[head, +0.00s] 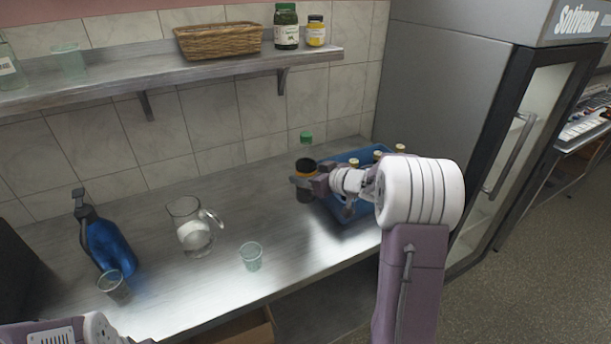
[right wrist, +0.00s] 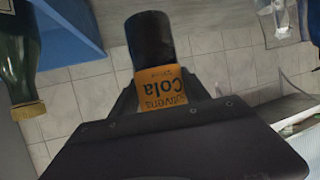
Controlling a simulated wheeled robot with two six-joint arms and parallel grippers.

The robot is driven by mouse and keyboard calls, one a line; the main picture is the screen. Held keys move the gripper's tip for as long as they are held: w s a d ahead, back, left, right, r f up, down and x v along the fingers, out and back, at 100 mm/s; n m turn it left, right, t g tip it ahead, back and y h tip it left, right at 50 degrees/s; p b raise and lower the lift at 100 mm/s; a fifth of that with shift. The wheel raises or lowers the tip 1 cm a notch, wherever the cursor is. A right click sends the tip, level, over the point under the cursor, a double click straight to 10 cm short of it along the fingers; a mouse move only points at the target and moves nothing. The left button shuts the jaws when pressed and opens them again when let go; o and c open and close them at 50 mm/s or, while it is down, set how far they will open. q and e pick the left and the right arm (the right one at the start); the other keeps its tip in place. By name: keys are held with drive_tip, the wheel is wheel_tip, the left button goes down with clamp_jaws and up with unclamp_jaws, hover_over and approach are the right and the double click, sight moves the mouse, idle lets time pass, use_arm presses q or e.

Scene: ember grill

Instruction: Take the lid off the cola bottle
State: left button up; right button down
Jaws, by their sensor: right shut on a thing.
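The cola bottle (head: 305,194) is dark with an orange-yellow label. It looks upright over the counter, beside the blue crate's left end. My right gripper (head: 309,182) is shut on it from the right. In the right wrist view the bottle (right wrist: 151,42) appears upside down, its orange label reading "Cola" between the fingers.
The blue crate (head: 345,232) holds several bottles with gold caps. A glass jug (head: 194,230), clear glasses (head: 251,257) and a blue spray bottle (head: 107,243) stand left. A shelf (head: 200,72) runs above; a fridge stands right.

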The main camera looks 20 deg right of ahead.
drive_tip(key=s+a+f+n+g+y, duration=0.1)
drive_tip(key=s+a+n+g+y, duration=0.15)
drive_tip(key=s+a, duration=0.55)
drive_tip(key=s+a+n+g+y, duration=0.1)
drive_tip(key=s+a+n+y, duration=0.2)
drive_tip(key=a, duration=0.9)
drive_tip(key=s+a+f+n+g+y, duration=0.1)
drive_tip(key=s+a+n+g+y, duration=0.15)
drive_tip(key=s+a, duration=0.6)
drive_tip(key=w+d+r+m+t+h, duration=0.2)
drive_tip(key=w+d+m+t+h, duration=0.25)
drive_tip(key=w+d, duration=0.7)
drive_tip(key=w+d+m+t+h+b, duration=0.2)
drive_tip(key=d+m+h, duration=0.2)
drive_tip(key=d, duration=1)
drive_tip(key=shift+n+g+y, duration=0.25)
drive_tip(key=w+a+f+b, duration=0.2)
drive_tip(key=f, duration=0.1)
drive_tip(key=w+a+f+b, duration=0.1)
drive_tip(key=w+a+f, duration=0.2)
drive_tip(key=w+a+f+b, duration=0.2)
drive_tip(key=w+a+f, duration=0.1)
drive_tip(key=f, duration=0.1)
drive_tip(key=shift+a+b, duration=0.2)
drive_tip(key=shift+b, duration=0.15)
drive_tip(key=shift+w+f, duration=0.2)
drive_tip(key=shift+f, duration=0.15)
